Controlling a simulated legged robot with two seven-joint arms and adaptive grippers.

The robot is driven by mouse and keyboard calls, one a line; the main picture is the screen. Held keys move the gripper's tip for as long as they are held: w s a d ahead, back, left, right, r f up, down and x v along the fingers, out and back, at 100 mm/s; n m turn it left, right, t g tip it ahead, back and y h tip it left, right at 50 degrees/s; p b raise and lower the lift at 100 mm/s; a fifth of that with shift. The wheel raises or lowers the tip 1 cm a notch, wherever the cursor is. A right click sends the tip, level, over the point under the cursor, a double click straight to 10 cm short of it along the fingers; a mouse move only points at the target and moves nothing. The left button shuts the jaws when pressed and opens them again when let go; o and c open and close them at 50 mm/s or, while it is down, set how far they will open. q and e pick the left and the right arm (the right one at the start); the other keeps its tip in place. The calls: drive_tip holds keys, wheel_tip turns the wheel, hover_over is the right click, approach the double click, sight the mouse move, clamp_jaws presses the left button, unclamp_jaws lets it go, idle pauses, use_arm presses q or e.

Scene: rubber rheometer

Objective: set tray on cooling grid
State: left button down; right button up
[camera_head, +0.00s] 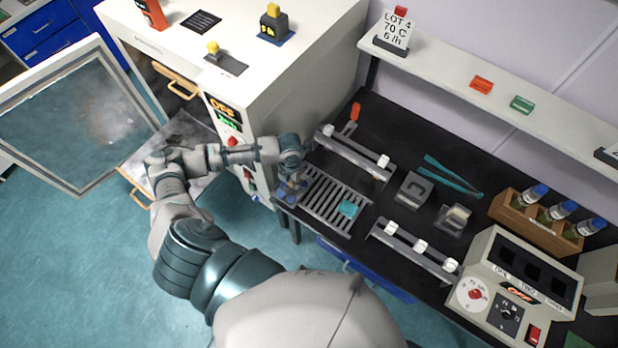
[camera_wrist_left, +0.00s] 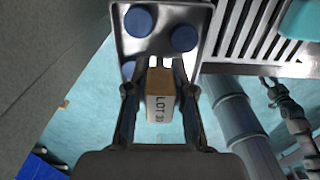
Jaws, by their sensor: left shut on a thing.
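A small metal tray (camera_wrist_left: 158,45) with blue discs is held by its brown handle block, labelled LOT 3, in the left wrist view. My left gripper (camera_wrist_left: 161,85) is shut on that handle. In the head view the left gripper (camera_head: 291,170) is at the counter's left end, and the tray with its blue discs shows just below it. The cooling grid (camera_head: 326,205) is a slatted metal rack immediately right of the tray; it also shows in the left wrist view (camera_wrist_left: 240,30). I cannot tell whether the tray touches or overlaps the grid.
A teal block (camera_head: 348,209) lies on the grid's right part. A rail with white knobs (camera_head: 350,155) stands behind, another (camera_head: 415,246) at right. The white oven (camera_head: 280,80) stands left, its glass door (camera_head: 75,115) open. Teal tweezers (camera_head: 452,177) lie farther right.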

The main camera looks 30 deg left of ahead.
sight(309, 178)
use_arm(q)
drive_tip(key=w+d, duration=0.2)
drive_tip(key=w, duration=0.1)
drive_tip(key=w+d, duration=0.1)
drive_tip(key=w, duration=0.1)
drive_tip(key=shift+d+f, duration=0.15)
drive_tip(key=shift+w+d, duration=0.1)
drive_tip(key=shift+d, duration=0.15)
drive_tip(key=shift+f, duration=0.3)
wheel_tip(309, 178, down, 2)
drive_tip(key=shift+f+p, duration=0.2)
drive_tip(key=shift+p, duration=0.3)
drive_tip(key=shift+a+f, duration=0.3)
drive_tip(key=c, duration=1)
unclamp_jaws()
drive_tip(key=shift+a+f, duration=0.1)
drive_tip(key=shift+a, duration=0.1)
drive_tip(key=shift+d, duration=0.15)
use_arm(e)
drive_tip(key=shift+d+r, duration=0.1)
drive_tip(key=shift+r, duration=0.5)
use_arm(q)
drive_tip(key=shift+d, duration=0.1)
